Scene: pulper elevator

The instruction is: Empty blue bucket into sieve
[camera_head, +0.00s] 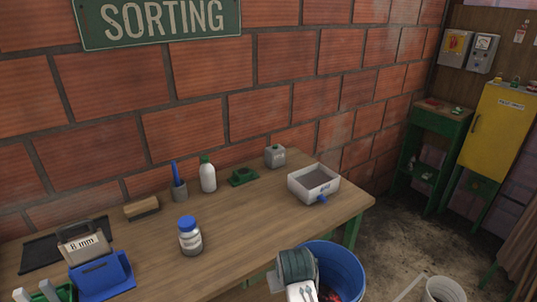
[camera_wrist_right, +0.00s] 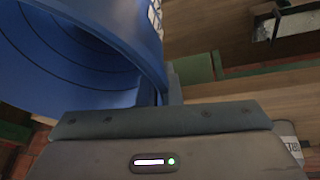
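The blue bucket (camera_head: 350,262) is at the table's front right edge in the head view, with dark red contents partly seen at its bottom. In the right wrist view its wall (camera_wrist_right: 60,60) and ribbed inside fill the upper left. My right gripper (camera_head: 297,265) is at the bucket's left rim. In the wrist view its fingers (camera_wrist_right: 170,88) close on the bucket's wall. A white box with a grey inside (camera_head: 299,190) and a blue spout sits on the table; I cannot tell whether it is the sieve.
The wooden table (camera_head: 250,225) holds a blue-capped jar (camera_head: 189,238), a white bottle (camera_head: 208,177), a grey canister (camera_head: 275,156), and a holder labelled 8 mm (camera_head: 85,243). A white bucket (camera_head: 446,289) stands on the floor at right. The table around the white box is fairly clear.

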